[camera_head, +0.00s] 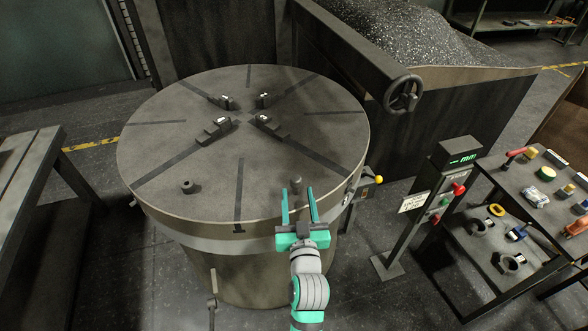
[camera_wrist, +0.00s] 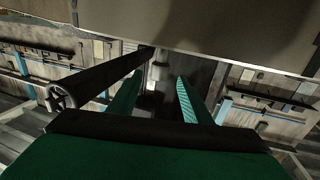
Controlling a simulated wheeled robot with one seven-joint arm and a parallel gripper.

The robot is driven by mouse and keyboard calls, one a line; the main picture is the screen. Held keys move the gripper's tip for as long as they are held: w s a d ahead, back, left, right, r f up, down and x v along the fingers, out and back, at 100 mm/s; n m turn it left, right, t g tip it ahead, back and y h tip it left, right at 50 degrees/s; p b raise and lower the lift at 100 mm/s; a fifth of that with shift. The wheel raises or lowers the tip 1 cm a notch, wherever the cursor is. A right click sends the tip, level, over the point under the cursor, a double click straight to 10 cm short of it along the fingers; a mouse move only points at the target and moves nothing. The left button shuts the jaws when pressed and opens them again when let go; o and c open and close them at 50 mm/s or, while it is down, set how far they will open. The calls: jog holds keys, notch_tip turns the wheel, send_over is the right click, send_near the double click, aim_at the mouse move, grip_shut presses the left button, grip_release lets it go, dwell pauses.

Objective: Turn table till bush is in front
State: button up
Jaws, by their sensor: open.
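The round table (camera_head: 290,130) stands before me, with dark radial slots and a pale rim. A small dark ring-like piece, which looks like the bush (camera_head: 188,187), sits on its top at the left front. A short grey upright peg (camera_head: 296,183) is at the front right near the rim. My gripper (camera_head: 299,190) is open at the front right edge, its teal fingers apart on either side of the peg in the head view. In the wrist view a pale peg (camera_wrist: 158,70) shows between the open fingers; I cannot tell whether they touch it.
Several dark clamp blocks (camera_head: 217,129) sit around the table's centre. A control post (camera_head: 440,185) with buttons and a tool bench (camera_head: 508,220) stand at the right. A handwheel (camera_head: 403,93) is behind right, and another bench (camera_head: 30,160) is at the left.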

send_near(294, 172)
jog(key=w+r, duration=0.4)
jog(key=r, duration=0.1)
jog(key=shift+a+r, duration=0.15)
jog(key=shift+w+a, duration=0.2)
jog(key=shift+w, duration=0.5)
grip_shut()
